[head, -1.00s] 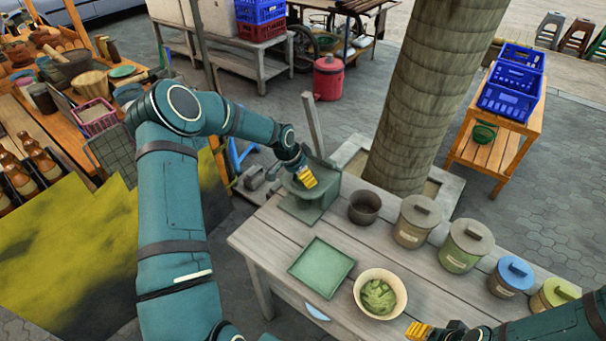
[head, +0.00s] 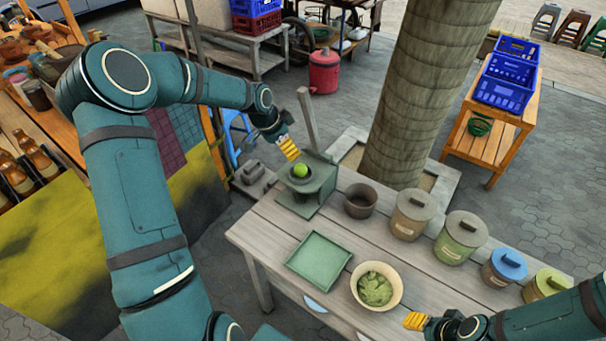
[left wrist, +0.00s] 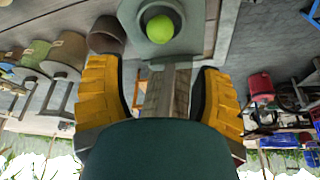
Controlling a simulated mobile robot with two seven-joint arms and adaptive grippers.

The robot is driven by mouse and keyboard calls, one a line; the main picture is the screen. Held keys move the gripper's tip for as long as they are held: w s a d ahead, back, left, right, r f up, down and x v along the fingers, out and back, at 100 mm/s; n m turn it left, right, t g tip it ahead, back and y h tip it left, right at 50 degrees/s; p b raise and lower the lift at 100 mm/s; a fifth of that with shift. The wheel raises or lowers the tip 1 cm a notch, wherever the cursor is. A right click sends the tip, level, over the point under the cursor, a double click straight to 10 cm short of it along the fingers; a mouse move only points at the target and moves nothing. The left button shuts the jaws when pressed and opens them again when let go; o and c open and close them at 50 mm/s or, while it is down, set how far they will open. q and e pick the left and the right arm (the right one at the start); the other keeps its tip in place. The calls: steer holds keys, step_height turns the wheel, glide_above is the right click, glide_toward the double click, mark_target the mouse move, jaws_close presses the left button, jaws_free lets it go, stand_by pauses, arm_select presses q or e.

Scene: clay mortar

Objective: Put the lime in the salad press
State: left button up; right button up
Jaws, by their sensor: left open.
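The lime (head: 300,171) sits in the round cup of the green salad press (head: 318,185), at the far left corner of the grey table. The press's lever stands raised. In the left wrist view the lime (left wrist: 160,29) rests in the press cup (left wrist: 180,12), beyond the fingertips. My left gripper (head: 289,148) is open and empty, above and just behind the lime, apart from it. Its yellow fingers also show in the left wrist view (left wrist: 158,95), on either side of the lever. My right gripper (head: 416,321) is at the table's front right; its finger gap is not clear.
On the table are a green tray (head: 289,262), a bowl of greens (head: 397,291), a dark pot (head: 360,201) and several lidded jars (head: 412,215). A thick post (head: 423,100) stands behind the table. The raised press lever (head: 307,118) is close to my left gripper.

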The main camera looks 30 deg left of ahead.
arm_select(q)
steer(key=s+d+f+n+h, duration=0.1)
steer(key=s+d+f, duration=0.1)
steer(key=d+f, duration=0.35)
steer(key=s+d+f+n+g+h, duration=0.1)
steer(key=s+d+f, duration=0.2)
steer(key=d, duration=0.6)
steer(key=s+d+f+n+h, duration=0.1)
steer(key=s+d+f, duration=0.1)
steer(key=d+f, duration=0.35)
steer(key=s+d+f+n, duration=0.1)
steer(key=s+d, duration=0.2)
steer(key=s, duration=0.1)
steer(key=s+d+f+n, duration=0.1)
steer(key=s+d+n, duration=0.1)
steer(key=s, duration=0.3)
steer(key=s+d+f+n+y, duration=0.1)
steer(key=s+d, duration=0.3)
steer(key=shift+s+d+f+g, duration=0.25)
steer(key=shift+s+f+g, duration=0.05)
steer(key=shift+s+g, duration=0.1)
steer(key=shift+s, duration=0.1)
